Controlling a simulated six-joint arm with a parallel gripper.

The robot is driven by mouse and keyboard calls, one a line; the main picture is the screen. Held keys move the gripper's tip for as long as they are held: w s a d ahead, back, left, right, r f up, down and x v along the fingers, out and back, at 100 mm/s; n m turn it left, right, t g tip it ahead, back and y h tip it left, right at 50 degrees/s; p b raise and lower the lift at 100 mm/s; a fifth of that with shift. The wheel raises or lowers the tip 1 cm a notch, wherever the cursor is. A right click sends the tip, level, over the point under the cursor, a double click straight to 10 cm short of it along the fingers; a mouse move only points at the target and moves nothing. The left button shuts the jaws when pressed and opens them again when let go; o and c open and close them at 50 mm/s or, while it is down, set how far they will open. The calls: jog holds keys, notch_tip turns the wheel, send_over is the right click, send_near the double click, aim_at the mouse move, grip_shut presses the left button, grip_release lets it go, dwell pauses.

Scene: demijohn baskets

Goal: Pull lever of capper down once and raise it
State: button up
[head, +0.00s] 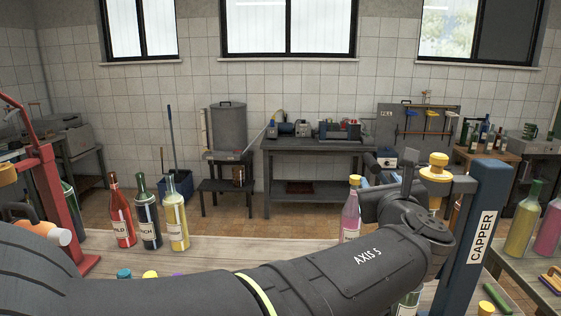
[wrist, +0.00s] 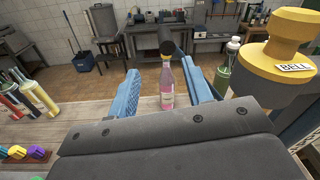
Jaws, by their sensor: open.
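The capper (head: 480,235) is a blue column with a white label at the right of the head view. A yellow bell head (head: 436,168) juts from it, and the bell (wrist: 285,40) fills the upper right of the wrist view. My gripper (head: 374,170) is beside the bell, on its left. Its blue fingers are spread apart in the wrist view (wrist: 161,68). A round black knob (wrist: 167,47), apparently the lever's end, shows between the fingertips; I cannot tell its distance. The rest of the lever is not clear. A pink bottle (wrist: 167,88) stands upright beyond, between the fingers.
Red, dark and yellow bottles (head: 150,215) stand on the bench to the left, near a red-framed machine (head: 50,195). Colored caps (wrist: 28,153) lie at the bench's near left. More bottles (head: 525,230) stand at the right. The bench between the left bottles and the pink one is clear.

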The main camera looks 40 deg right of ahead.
jog(key=t, duration=0.1)
send_near(373, 165)
jog(key=x, duration=0.8)
jog(key=f+x, duration=0.1)
jog(key=x, duration=0.3)
jog(key=shift+d, duration=0.6)
grip_shut()
